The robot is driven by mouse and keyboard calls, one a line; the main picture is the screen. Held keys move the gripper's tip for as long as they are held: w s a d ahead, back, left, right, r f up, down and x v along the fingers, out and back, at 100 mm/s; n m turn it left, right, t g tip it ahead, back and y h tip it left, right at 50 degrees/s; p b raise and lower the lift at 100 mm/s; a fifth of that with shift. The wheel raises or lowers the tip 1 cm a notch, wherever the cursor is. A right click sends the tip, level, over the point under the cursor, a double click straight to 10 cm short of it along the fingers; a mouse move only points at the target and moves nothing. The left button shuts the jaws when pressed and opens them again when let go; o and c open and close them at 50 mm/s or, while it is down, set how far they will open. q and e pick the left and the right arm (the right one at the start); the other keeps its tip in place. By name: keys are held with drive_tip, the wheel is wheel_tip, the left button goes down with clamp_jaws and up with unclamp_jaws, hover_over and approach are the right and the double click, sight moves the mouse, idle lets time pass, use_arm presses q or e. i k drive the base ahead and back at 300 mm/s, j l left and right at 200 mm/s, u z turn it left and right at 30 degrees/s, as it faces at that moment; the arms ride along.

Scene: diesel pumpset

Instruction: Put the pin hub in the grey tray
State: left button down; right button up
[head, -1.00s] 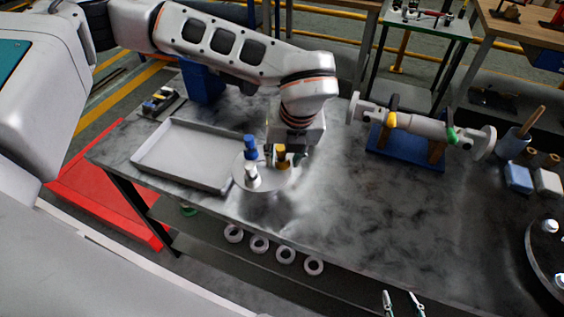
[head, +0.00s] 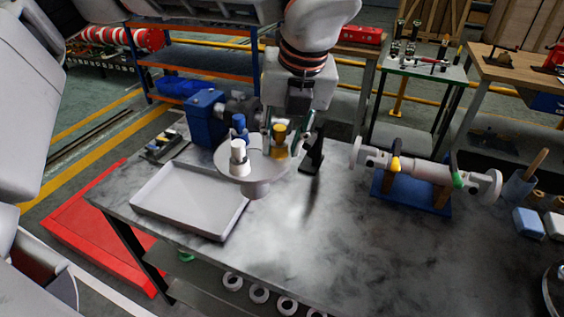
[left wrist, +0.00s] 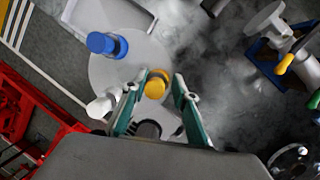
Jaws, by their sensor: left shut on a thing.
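The pin hub (head: 257,187) is a pale round disc with a boss underneath and blue, white and yellow pins on top. In the head view it hangs above the table, right of the grey tray's back corner. My left gripper (head: 279,143) is shut on it at the yellow pin. In the left wrist view, the yellow pin sits between the teal fingers (left wrist: 158,98), with the disc (left wrist: 118,72) beyond. The grey tray (head: 212,234) lies empty on the table, and its corner (left wrist: 150,18) shows in the wrist view. My right gripper is not in view.
A blue motor-like unit (head: 203,118) and a small dark rack (head: 163,146) stand behind the tray. A shaft on a blue stand (head: 410,193) is to the right.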

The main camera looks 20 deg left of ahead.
sight(195, 199)
drive_tip(key=k, duration=1)
